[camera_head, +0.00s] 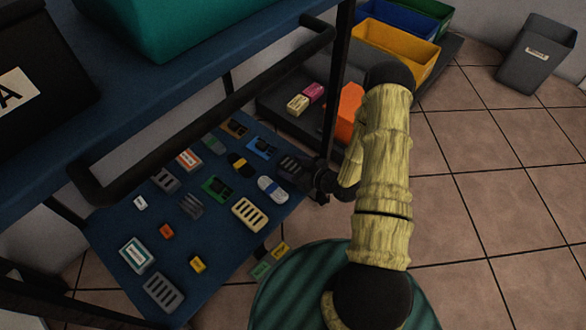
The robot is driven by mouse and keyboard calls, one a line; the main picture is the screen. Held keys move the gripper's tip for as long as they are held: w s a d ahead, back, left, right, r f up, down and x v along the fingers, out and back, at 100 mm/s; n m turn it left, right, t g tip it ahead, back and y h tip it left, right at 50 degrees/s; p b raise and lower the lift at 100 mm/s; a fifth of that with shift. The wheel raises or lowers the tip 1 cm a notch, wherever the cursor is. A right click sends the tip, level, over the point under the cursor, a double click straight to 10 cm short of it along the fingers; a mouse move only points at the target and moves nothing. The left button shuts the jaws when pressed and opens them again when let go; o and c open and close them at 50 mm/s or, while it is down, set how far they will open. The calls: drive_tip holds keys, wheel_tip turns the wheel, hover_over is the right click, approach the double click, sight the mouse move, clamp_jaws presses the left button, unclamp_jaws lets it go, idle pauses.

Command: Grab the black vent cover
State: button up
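A dark slotted piece that looks like the black vent cover (289,166) lies at the right edge of the blue lower shelf (221,258). My gripper (308,179) is right beside it, at its right end. I cannot tell whether the fingers touch it or are around it. The gripper is dark and small here, so I cannot tell whether it is open or shut. Similar slotted pieces also lie on the shelf: a dark one (191,207), a grey one (163,291) and a cream one (250,214).
Several small coloured parts lie around the cover, including a blue one (262,147) and a white oval one (272,189). A black rail (205,115) and a dark post (336,85) stand close to my arm. Tiled floor is open at right, before a grey bin (535,65).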

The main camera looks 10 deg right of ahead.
sight(293, 167)
drive_tip(key=c, duration=0.7)
drive_tip(key=shift+r, duration=0.1)
drive_tip(key=shift+r+p, duration=0.55)
drive_tip(key=shift+p, duration=0.05)
wheel_tip(293, 167, up, 3)
drive_tip(key=shift+f+p, duration=0.15)
drive_tip(key=shift+p, duration=1.05)
drive_tip(key=s+d+p, duration=0.6)
drive_tip(key=s+d, duration=0.4)
drive_tip(key=s, duration=0.4)
drive_tip(key=shift+s+d+f, duration=0.2)
drive_tip(key=shift+s+f, duration=0.1)
drive_tip(key=shift+s, duration=0.05)
